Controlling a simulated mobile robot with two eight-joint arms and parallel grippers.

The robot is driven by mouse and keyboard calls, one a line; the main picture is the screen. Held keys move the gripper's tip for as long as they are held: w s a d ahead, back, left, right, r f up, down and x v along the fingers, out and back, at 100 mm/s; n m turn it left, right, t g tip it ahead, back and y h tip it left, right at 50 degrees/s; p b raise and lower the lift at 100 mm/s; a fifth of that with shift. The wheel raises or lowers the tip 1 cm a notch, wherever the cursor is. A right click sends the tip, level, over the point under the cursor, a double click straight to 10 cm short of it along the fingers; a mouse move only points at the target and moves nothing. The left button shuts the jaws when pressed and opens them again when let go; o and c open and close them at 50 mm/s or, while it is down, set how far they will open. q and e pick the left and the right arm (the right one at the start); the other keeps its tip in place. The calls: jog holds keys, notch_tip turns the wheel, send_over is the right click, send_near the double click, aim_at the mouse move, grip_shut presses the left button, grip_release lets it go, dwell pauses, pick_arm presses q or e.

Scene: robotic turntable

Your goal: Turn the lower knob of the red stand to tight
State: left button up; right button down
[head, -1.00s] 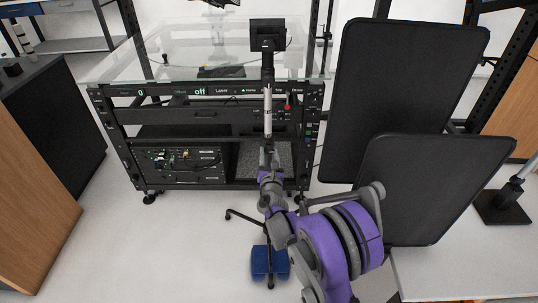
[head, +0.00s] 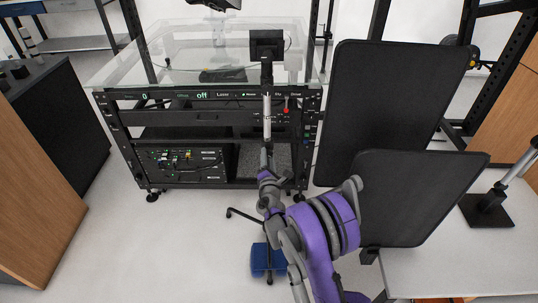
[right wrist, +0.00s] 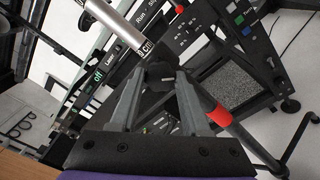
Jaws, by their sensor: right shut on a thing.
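The stand is a thin upright pole with a silver upper tube (head: 266,104), a black head box (head: 267,44) on top and legs at the floor. In the right wrist view a red band (right wrist: 217,113) is on its dark lower tube, below a black clamp. The black lower knob (right wrist: 158,78) is at this clamp, between the fingers of my right gripper (right wrist: 160,84), which is shut on it. In the head view my right gripper (head: 266,155) reaches the pole from below. The fingers partly hide the knob, and its tightness cannot be read. My left gripper is out of view.
A black rack (head: 240,118) with a glass top stands close behind the pole. Black panels (head: 378,108) stand to the right, beside a white table (head: 450,262). A blue block (head: 262,262) is at the stand's foot. The floor at left is open.

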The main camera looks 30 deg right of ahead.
jog(key=m+p, duration=0.3)
jog(key=m, duration=0.2)
jog(key=shift+r+m, duration=0.15)
jog(key=shift+m, duration=0.15)
pick_arm(q)
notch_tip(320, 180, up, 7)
jog(key=p, duration=0.2)
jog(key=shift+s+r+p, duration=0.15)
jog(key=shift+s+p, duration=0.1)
jog(key=shift+p, duration=0.05)
pick_arm(e)
jog(key=shift+m, duration=2)
jog(key=shift+c, duration=1.9)
grip_release()
jog(key=v, duration=1.1)
